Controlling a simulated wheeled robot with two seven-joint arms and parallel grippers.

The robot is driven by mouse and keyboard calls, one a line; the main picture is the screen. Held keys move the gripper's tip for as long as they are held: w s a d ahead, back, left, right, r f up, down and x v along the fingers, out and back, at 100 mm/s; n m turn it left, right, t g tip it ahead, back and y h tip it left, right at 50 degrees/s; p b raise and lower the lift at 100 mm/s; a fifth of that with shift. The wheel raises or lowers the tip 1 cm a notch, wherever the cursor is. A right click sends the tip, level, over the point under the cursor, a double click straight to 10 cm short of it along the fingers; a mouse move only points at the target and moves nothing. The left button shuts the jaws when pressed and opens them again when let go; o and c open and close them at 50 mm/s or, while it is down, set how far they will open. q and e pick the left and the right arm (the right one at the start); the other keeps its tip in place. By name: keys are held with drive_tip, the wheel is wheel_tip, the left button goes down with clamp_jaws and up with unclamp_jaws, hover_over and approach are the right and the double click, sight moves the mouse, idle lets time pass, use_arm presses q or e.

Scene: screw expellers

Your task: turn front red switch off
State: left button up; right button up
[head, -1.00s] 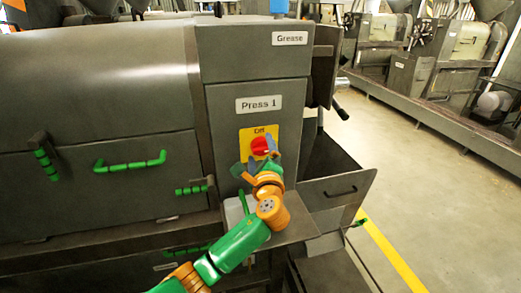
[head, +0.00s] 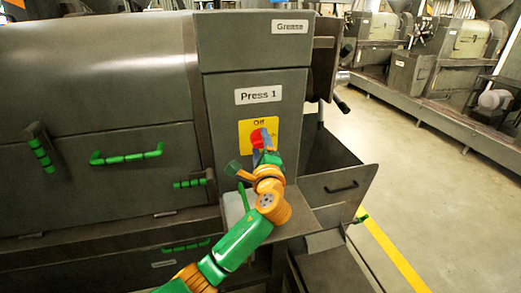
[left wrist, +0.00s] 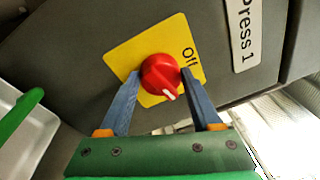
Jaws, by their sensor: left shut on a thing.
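The red switch is a round knob (head: 256,138) on a yellow plate (head: 246,127) marked "Off" at its top, on the front of the grey Press 1 cabinet. My left gripper (head: 262,140) is at the knob and partly covers it. In the left wrist view, the red knob (left wrist: 158,76) sits between the two blue-grey fingers of my left gripper (left wrist: 160,75), which is shut on it. The knob's white mark points down in that view, roughly a quarter turn away from the "Off" label (left wrist: 188,61). My right gripper is not in view.
Green handles (head: 127,155) stick out from the press to the left. An open grey bin (head: 335,185) stands right of the cabinet, below the switch. A pale container (head: 236,210) is below the plate. Clear floor (head: 420,180) lies to the right.

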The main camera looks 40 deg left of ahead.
use_arm(q)
drive_tip(key=n+y+b, duration=0.1)
drive_tip(key=n+b, duration=0.4)
drive_tip(key=n+y+b, duration=0.1)
drive_tip(key=n+b, duration=0.4)
drive_tip(key=n, duration=0.1)
drive_tip(key=f+n+g+b, duration=0.1)
drive_tip(key=n+b, duration=0.5)
drive_tip(key=shift+w+d+y, duration=0.15)
drive_tip(key=shift+d+y, duration=0.05)
drive_tip(key=shift+y, duration=0.2)
drive_tip(key=o, duration=1.4)
drive_tip(key=shift+r, duration=0.1)
